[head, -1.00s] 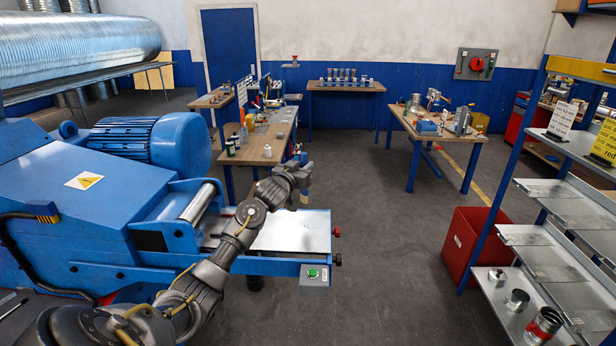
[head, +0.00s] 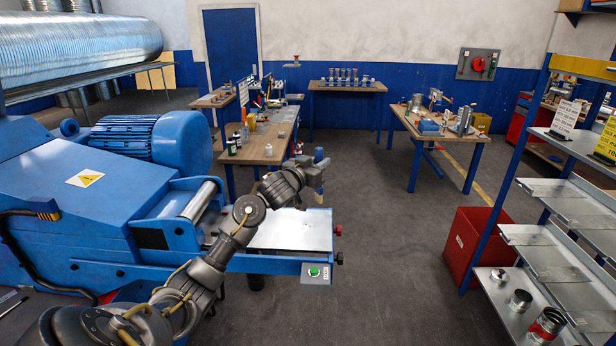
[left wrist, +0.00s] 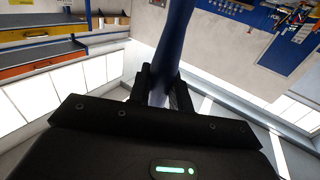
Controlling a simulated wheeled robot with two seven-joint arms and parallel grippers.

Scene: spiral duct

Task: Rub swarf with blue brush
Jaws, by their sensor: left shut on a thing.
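My left gripper (head: 316,176) is raised just above the far right part of the machine's pale metal bed (head: 290,232). It is shut on a slim blue-handled thing, which looks like the blue brush (head: 319,154); its end sticks up above the fingers, and a small part shows below them. In the left wrist view the blue handle (left wrist: 178,35) stands between the two dark fingers (left wrist: 160,90). The brush's bristles cannot be made out. I cannot make out any swarf on the bed. My right gripper is not in view.
The blue machine (head: 70,190) fills the left, with a control box (head: 316,272) at its near corner. A workbench (head: 255,150) with bottles stands behind. A shelf rack (head: 560,255) and red bin (head: 468,245) stand right. The middle floor is clear.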

